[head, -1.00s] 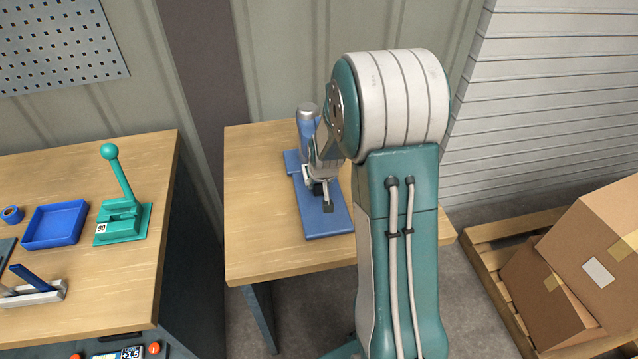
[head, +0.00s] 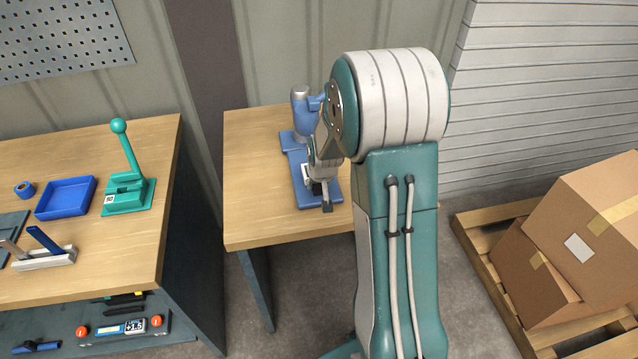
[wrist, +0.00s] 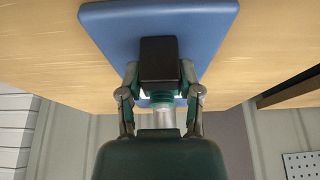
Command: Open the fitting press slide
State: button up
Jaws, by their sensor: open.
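The blue press (head: 303,128) stands on the right table, with an upright column, a silver cap and a flat base plate. I take it as the fitting press. My gripper (head: 321,194) is low over the front of its plate, pointing down. The wrist view shows my open fingers (wrist: 160,82) on either side of a dark block (wrist: 158,58), above the blue plate (wrist: 105,20). I cannot tell whether they touch the block, or whether it belongs to the slide. My arm hides part of the press's right side.
A teal lever press (head: 128,190), a blue tray (head: 66,197) and a blue tape roll (head: 25,190) are on the left bench. Cardboard boxes (head: 590,225) lie on a pallet (head: 478,235) at right. The right table's left part (head: 255,190) is clear.

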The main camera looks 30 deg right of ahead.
jog(key=o, duration=0.4)
jog(key=shift+f, duration=0.15)
jog(key=shift+c, duration=0.2)
jog(key=v, duration=1.2)
jog(key=shift+a, duration=0.15)
jog(key=s+a+r+n, duration=0.1)
jog(key=s+a+r, duration=0.3)
jog(key=s, duration=0.3)
jog(key=s+a+r+n+t, duration=0.1)
jog(key=s+a+r, duration=0.3)
jog(key=s, duration=0.3)
jog(key=s+a+r+n+y, duration=0.1)
jog(key=s+a+r, duration=0.3)
jog(key=s, duration=0.3)
jog(key=shift+s+a, duration=0.15)
jog(key=shift+a, duration=0.4)
